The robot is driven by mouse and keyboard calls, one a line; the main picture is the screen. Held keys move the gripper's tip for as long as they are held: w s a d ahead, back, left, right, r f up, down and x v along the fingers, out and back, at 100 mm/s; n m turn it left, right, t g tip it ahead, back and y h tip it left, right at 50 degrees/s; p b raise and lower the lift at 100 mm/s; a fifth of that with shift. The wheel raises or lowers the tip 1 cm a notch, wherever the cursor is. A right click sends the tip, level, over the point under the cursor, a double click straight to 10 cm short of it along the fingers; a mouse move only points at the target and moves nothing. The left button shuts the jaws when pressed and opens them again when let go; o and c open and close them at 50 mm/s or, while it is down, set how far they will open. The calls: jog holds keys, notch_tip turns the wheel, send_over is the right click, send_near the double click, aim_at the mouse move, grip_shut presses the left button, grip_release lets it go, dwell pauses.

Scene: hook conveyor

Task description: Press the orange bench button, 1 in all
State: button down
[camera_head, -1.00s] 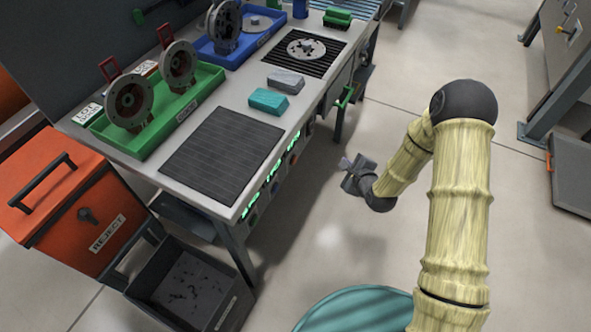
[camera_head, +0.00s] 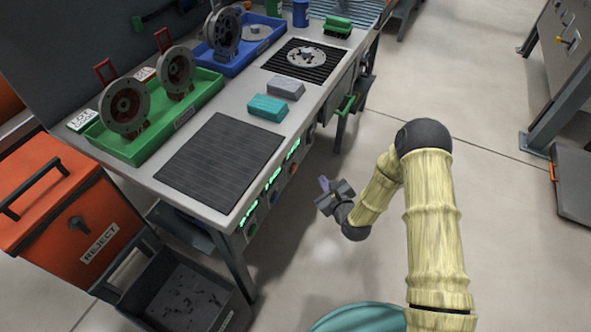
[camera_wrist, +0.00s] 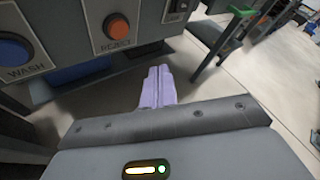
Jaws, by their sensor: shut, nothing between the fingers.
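The orange button (camera_wrist: 117,27) is a round cap in a dark ring on the bench's front panel, with a REJECT label below it. In the head view the orange button (camera_head: 293,168) is small on the bench's front edge. My gripper (camera_wrist: 158,74) is shut and empty, its pale violet fingers pressed together. In the wrist view the fingertips are below and right of the button and appear apart from it. In the head view my gripper (camera_head: 323,183) is in front of the bench, just right of the button.
A blue button (camera_wrist: 12,52) labelled WASH is left of the orange one. The workbench (camera_head: 235,95) carries a green tray (camera_head: 150,150), a blue tray (camera_head: 232,66) and two blocks. An orange reject bin (camera_head: 70,215) stands at left. Open floor lies right of the bench.

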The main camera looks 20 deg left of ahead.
jog(key=a, duration=0.6)
jog(key=shift+w+a+b, duration=0.25)
jog(key=shift+b, duration=0.15)
jog(key=shift+a, duration=0.1)
dwell(1.6)
jog(key=shift+a, duration=0.35)
jog(key=shift+w+a, duration=0.1)
jog(key=shift+a, duration=0.3)
dwell(0.9)
jog(key=shift+d, duration=0.8)
jog(key=shift+s+d, duration=0.15)
jog(key=shift+d, duration=1.1)
jog(key=shift+s+d, duration=0.15)
jog(key=shift+d, duration=1.1)
jog(key=shift+r, duration=0.1)
